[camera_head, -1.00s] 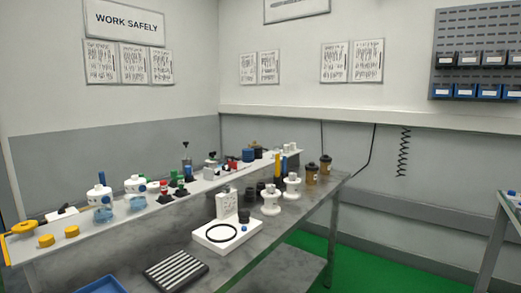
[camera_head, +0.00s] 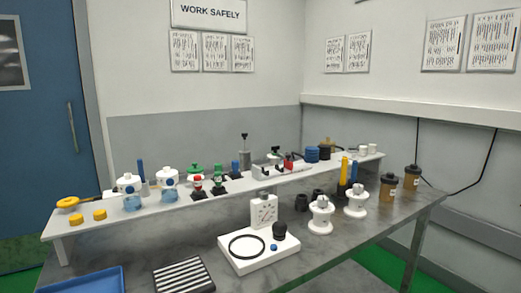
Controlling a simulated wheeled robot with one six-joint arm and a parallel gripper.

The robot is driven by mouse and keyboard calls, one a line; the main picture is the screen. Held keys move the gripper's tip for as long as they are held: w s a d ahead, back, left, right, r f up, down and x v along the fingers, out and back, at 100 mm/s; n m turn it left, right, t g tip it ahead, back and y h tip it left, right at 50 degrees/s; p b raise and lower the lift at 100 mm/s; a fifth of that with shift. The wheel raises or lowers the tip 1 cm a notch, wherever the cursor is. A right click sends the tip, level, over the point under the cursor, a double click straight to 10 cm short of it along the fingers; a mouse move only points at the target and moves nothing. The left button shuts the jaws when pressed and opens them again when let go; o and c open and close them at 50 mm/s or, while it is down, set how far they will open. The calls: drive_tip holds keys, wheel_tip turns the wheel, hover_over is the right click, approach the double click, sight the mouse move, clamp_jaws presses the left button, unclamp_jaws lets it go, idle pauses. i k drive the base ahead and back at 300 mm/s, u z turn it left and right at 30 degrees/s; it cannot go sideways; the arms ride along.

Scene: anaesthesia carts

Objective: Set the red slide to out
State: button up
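A small red part (camera_head: 289,160), which looks like the red slide, shows on a low white and grey fixture (camera_head: 268,173) on the raised shelf of the bench. It is small in the view, and I cannot tell its position along its travel. Two small knobs with red parts, one red and white (camera_head: 197,182) and one green and red (camera_head: 219,181), stand on dark bases further left on the shelf. My gripper is not in view.
The shelf (camera_head: 85,227) also carries white-and-blue bottles (camera_head: 167,182) and yellow caps (camera_head: 100,215). On the grey bench (camera_head: 340,242) stand a white block with a black ring (camera_head: 257,257), white valve-like parts (camera_head: 320,215), brown bottles (camera_head: 387,189), a striped block (camera_head: 184,275) and a blue tray (camera_head: 95,281).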

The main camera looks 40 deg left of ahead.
sight(288, 164)
drive_tip(key=u, duration=0.8)
drive_tip(key=i, duration=0.75)
drive_tip(key=u, duration=0.85)
